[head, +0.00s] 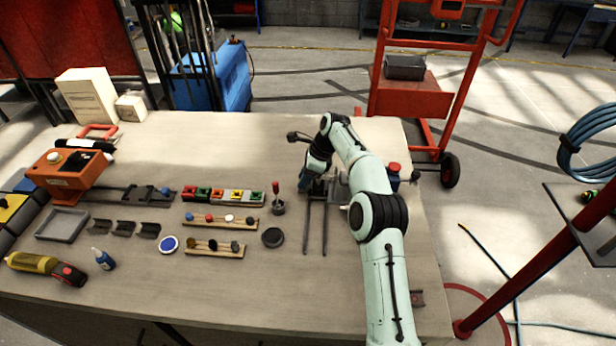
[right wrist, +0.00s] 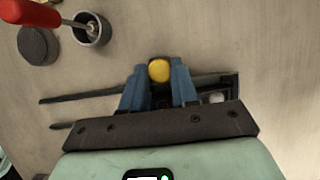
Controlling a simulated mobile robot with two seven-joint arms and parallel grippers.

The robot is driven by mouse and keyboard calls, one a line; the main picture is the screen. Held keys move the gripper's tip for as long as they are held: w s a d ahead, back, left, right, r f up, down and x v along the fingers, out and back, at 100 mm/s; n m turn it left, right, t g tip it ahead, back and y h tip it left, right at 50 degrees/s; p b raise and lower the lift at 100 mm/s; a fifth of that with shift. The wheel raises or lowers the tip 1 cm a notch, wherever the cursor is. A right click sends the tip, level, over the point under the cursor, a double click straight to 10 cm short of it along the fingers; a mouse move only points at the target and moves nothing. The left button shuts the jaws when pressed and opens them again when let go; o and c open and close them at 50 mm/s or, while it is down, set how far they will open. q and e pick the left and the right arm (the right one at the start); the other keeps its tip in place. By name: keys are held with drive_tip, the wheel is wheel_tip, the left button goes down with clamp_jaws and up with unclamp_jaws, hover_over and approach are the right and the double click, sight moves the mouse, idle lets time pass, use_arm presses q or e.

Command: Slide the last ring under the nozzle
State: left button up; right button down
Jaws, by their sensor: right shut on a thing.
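My right gripper (head: 315,184) is low over the table, at the far end of two thin dark parallel rails (head: 306,232). In the right wrist view its blue fingers (right wrist: 159,84) are shut on a round yellow knob-like thing (right wrist: 159,70). The rails (right wrist: 85,94) run under and beside the fingers. A small pale round piece (right wrist: 217,97) sits in a dark fitting just right of the fingers. I cannot tell which part is the ring or the nozzle; the gripper hides much of the rails' far end. My left gripper is not in view.
A red-handled tool (head: 275,187) stands in a grey cup (head: 278,208) left of the rails, near a dark disc (head: 272,237). A red-topped jar (head: 393,176) is right of the arm. Wooden racks (head: 215,252) and an orange machine (head: 68,174) lie further left.

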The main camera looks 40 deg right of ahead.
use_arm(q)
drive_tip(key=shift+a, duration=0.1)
use_arm(e)
drive_tip(key=c, duration=0.8)
unclamp_jaws()
drive_tip(key=shift+c, duration=0.2)
drive_tip(key=shift+r, duration=0.1)
drive_tip(key=p+v, duration=0.2)
drive_tip(key=v, duration=0.8)
drive_tip(key=shift+r, duration=0.4)
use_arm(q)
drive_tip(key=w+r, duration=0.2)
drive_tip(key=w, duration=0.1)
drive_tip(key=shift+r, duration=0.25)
use_arm(e)
drive_tip(key=v, duration=0.2)
drive_tip(key=shift+s+d+r, duration=0.1)
drive_tip(key=shift+s+r, duration=0.1)
drive_tip(key=shift+r, duration=0.05)
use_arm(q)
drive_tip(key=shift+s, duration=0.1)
use_arm(e)
drive_tip(key=shift+f, duration=0.1)
